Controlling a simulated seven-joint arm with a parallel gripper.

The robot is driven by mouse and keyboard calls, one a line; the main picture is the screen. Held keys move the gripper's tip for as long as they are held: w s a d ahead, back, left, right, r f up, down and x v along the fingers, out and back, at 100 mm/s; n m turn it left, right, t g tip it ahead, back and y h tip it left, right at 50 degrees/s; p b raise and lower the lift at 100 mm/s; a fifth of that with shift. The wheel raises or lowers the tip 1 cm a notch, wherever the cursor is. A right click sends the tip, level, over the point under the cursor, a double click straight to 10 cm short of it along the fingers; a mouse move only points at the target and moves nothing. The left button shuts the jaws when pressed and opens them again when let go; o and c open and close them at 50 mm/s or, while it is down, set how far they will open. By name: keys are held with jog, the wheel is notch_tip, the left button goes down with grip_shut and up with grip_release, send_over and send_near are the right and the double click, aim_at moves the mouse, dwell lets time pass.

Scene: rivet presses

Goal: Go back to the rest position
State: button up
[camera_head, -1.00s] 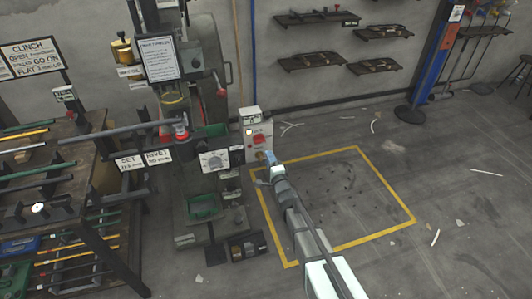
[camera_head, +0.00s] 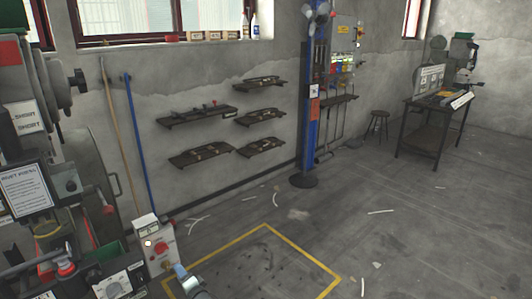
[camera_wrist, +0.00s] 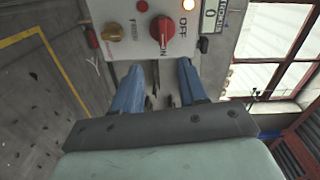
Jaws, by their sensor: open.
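My gripper (camera_wrist: 160,90) is open and empty in the wrist view, its two blue fingers apart. They point at the control box (camera_wrist: 145,45), which has a red rotary switch (camera_wrist: 162,30) marked OFF and ON and a brass-coloured knob (camera_wrist: 112,32). The fingers look apart from the switch, but the exact gap cannot be told. In the head view my gripper (camera_head: 182,272) shows at the bottom edge, just right of the control box (camera_head: 154,246) on the rivet press (camera_head: 85,150). A lamp on the box is lit.
A yellow floor outline (camera_head: 300,247) lies right of the press. Shelves (camera_head: 197,115) hang on the wall, with a blue post (camera_head: 312,110) to their right. A workbench (camera_head: 425,125) and a stool (camera_head: 377,122) stand farther back. The floor between is mostly clear, with light scraps.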

jog(key=s+d+f+n+g+h, duration=0.2)
jog(key=d+f+n+g+h, duration=0.3)
jog(key=f+n, duration=0.45)
jog(key=s+d+f+n+g+h, duration=0.35)
jog(key=s+d+f+h, duration=0.25)
jog(key=s+d+f, duration=0.35)
jog(key=s+d+f+m+g, duration=0.1)
jog(key=s+d+f+g, duration=0.2)
jog(key=s+d, duration=0.7)
jog(key=s+d+f+m+g+h, duration=0.1)
jog(key=s+d+f+m+g, duration=0.1)
jog(key=s+d, duration=0.8)
jog(key=s+d+f+m+g, duration=0.2)
jog(key=s+d+f+g, duration=0.3)
jog(key=s+d, duration=0.6)
jog(key=d+g, duration=0.1)
jog(key=d, duration=0.5)
jog(key=shift+d+h, duration=0.2)
jog(key=shift+h, duration=0.1)
